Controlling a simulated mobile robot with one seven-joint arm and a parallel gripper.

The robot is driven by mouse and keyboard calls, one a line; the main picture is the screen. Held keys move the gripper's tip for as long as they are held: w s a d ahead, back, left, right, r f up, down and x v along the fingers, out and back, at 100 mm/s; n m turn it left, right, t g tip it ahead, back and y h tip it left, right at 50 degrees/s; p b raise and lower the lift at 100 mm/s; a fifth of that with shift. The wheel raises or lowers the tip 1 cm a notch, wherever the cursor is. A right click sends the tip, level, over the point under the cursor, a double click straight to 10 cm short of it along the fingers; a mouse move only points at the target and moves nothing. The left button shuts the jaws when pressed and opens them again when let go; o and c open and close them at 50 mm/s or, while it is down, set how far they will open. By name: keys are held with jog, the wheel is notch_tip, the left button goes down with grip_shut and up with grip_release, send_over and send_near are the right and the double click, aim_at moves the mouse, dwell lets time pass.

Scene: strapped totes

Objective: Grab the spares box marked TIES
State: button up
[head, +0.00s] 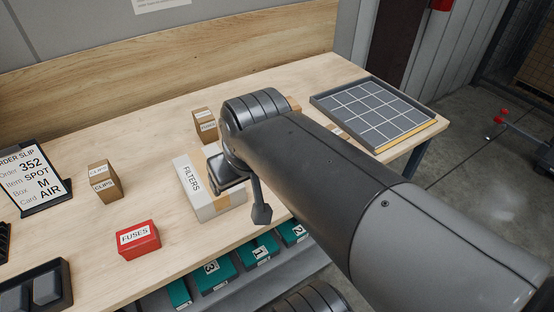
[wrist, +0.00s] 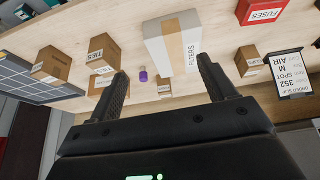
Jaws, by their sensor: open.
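The carton beside the tray (wrist: 50,63) and the one nearer my left finger (wrist: 103,50) both bear small upside-down labels. Both labels look like TIES, but they are too small to be sure. My gripper is open, with nothing held between its fingers. Its left fingertip is close to the nearer carton in the picture; whether they touch cannot be told. In the head view my arm hides most of these cartons, and one dark finger (head: 261,212) shows beside the FILTERS box.
The white FILTERS box (head: 197,190), a red FUSES box (head: 138,240) and a brown CLIPS carton (head: 105,181) stand on the wooden bench. A gridded tray (head: 372,108) is at the right. A small purple-capped item (wrist: 143,75) shows between my fingers in the wrist view.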

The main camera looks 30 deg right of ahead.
jog(key=w+d+f+g, duration=0.1)
jog(key=w+d+f, duration=0.1)
jog(key=w+d, duration=0.2)
jog(key=w+d+f+g, duration=0.2)
jog(key=w+d+f, duration=0.1)
jog(key=w+d, duration=0.2)
jog(key=w+d+f+g, duration=0.2)
jog(key=w+d, duration=0.3)
jog(key=d, duration=0.3)
jog(key=shift+d+f+n, duration=0.3)
jog(key=shift+f, duration=0.15)
jog(key=shift+d+f, duration=0.2)
jog(key=shift+f, duration=0.1)
notch_tip(320, 180, down, 5)
jog(key=shift+w+f, duration=0.3)
jog(key=shift+f, duration=2.45)
jog(key=shift+c, duration=0.4)
jog(key=c, duration=1.1)
